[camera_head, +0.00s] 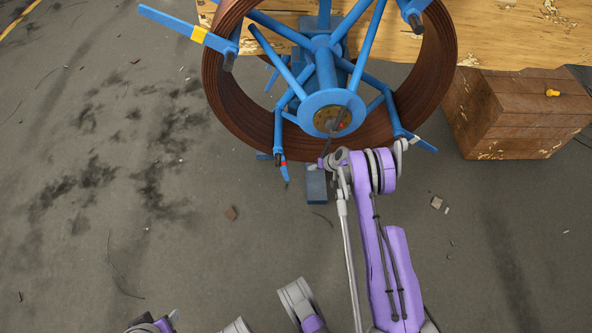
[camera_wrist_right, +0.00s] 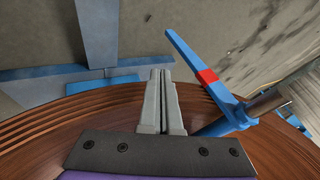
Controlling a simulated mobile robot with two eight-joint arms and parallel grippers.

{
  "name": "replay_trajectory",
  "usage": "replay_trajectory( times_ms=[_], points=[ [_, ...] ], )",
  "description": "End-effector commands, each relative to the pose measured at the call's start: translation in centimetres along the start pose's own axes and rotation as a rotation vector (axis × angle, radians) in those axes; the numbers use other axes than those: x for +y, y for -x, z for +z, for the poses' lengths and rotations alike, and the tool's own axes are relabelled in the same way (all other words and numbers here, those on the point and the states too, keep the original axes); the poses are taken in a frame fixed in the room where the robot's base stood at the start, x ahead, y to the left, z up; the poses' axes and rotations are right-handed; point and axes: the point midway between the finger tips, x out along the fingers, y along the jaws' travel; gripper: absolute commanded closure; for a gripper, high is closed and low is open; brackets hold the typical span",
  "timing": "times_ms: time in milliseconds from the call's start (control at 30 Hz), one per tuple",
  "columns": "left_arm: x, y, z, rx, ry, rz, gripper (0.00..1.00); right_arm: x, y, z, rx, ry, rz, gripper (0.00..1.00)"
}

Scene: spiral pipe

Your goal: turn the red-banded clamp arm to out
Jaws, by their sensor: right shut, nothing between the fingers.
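The blue clamp arm with a red band (camera_head: 284,168) is at the lower left of the pipe coil, its free end pointing down in the head view. In the right wrist view the same clamp arm (camera_wrist_right: 218,91) slants up and left past the coil's edge, over the floor. My right gripper (camera_wrist_right: 162,76) is shut and empty. Its grey fingers are left of the red-banded arm in that view, with a visible gap. In the head view its fingers are small and hard to make out near the coil's lower edge. My left gripper is not in view.
The brown spiral pipe coil (camera_head: 216,82) sits around a blue spoked reel with a round hub (camera_head: 316,101). A yellow-banded arm (camera_head: 170,22) sticks out at upper left. A wooden chest (camera_head: 510,112) stands at right. The floor at left is mostly open.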

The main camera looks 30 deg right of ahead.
Motion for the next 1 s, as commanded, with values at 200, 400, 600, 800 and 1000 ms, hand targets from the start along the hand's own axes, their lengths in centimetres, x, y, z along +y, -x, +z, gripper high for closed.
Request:
replay_trajectory(
  times_ms=[200,400,600,800,1000],
  points=[
    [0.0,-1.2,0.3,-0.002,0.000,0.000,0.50,0.0,-4.0,0.1,-0.002,0.001,-0.001,1.00],
    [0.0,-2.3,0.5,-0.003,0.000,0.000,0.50,0.0,-8.4,0.1,0.000,0.001,-0.001,1.00],
    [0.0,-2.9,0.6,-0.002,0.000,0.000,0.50,-1.9,-10.7,0.1,0.000,0.002,-0.001,1.00],
    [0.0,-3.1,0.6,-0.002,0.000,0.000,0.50,-3.3,-11.5,0.2,0.001,0.000,-0.001,1.00],
    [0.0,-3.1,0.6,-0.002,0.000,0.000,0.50,-3.5,-11.6,0.1,0.001,-0.001,0.000,1.00]
  ],
)
